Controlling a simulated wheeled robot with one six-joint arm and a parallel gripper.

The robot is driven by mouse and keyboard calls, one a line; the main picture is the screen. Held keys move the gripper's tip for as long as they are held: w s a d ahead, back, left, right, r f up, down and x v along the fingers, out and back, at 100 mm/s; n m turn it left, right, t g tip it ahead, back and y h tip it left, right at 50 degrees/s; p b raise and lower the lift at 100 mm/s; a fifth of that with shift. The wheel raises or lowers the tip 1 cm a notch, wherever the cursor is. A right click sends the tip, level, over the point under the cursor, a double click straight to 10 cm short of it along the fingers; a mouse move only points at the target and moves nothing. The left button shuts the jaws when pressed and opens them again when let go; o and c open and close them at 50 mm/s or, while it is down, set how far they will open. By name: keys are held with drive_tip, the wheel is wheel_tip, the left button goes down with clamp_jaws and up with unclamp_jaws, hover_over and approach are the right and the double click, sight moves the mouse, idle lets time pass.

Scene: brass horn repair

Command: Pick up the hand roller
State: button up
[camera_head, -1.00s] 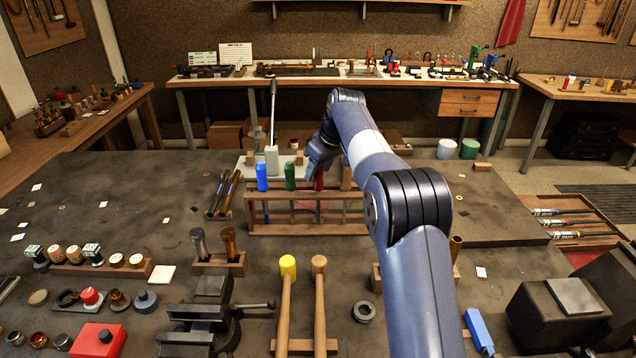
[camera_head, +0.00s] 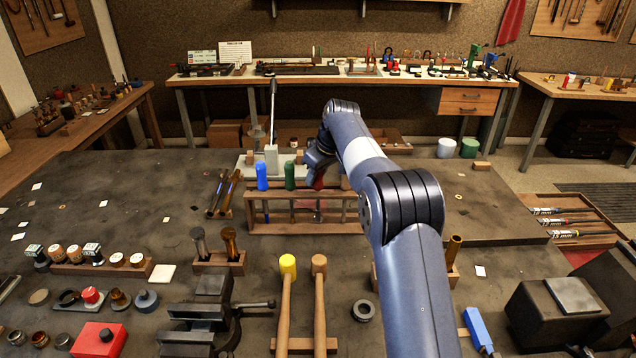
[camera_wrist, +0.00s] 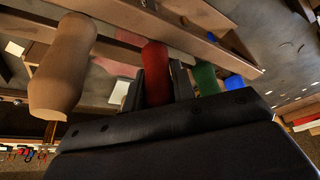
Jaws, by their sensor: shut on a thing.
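A wooden rack (camera_head: 262,228) on the workbench holds upright tools with coloured handles. My gripper (camera_head: 318,172) reaches down onto the red handle (camera_head: 319,184) in the rack. In the wrist view my gripper (camera_wrist: 158,75) is shut on this red handle (camera_wrist: 154,58), one finger on each side. A green handle (camera_wrist: 205,78) and a blue handle (camera_wrist: 235,83) stand to its right, and a wooden handle (camera_wrist: 65,65) to its left. I cannot clearly make out the red-handled tool's working end or which tool is the hand roller.
Behind the rack a grey block (camera_head: 271,158) stands on a pale plate. In front lie a yellow-headed mallet (camera_head: 287,266) and a wooden mallet (camera_head: 319,264). A vise (camera_head: 205,318) is at front left. Bench to the right of the rack is mostly clear.

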clamp_jaws()
drive_tip(key=shift+r, duration=0.15)
